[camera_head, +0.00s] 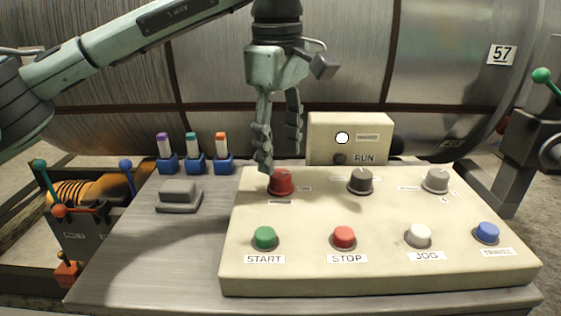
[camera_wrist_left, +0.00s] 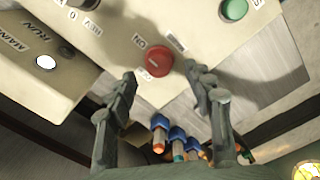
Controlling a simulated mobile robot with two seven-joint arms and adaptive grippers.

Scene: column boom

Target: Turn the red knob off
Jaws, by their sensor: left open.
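The red knob (camera_head: 281,182) stands at the back left of the cream control panel (camera_head: 380,275). In the left wrist view the red knob (camera_wrist_left: 158,60) shows from above, with labels around it, one reading ON. My left gripper (camera_head: 275,160) points down just behind and above the knob. In the left wrist view its two fingers (camera_wrist_left: 160,85) are apart, with the knob just beyond their tips and roughly between them. The gripper is open and holds nothing; whether a finger touches the knob cannot be told. My right gripper is not in view.
Two grey knobs (camera_head: 360,181) (camera_head: 437,180) share the panel's back row. Several push buttons line the front, from the green START button (camera_head: 265,238) rightward. A RUN box (camera_head: 350,125) with a lit white lamp stands behind. Markers in blue holders (camera_head: 195,163) stand left.

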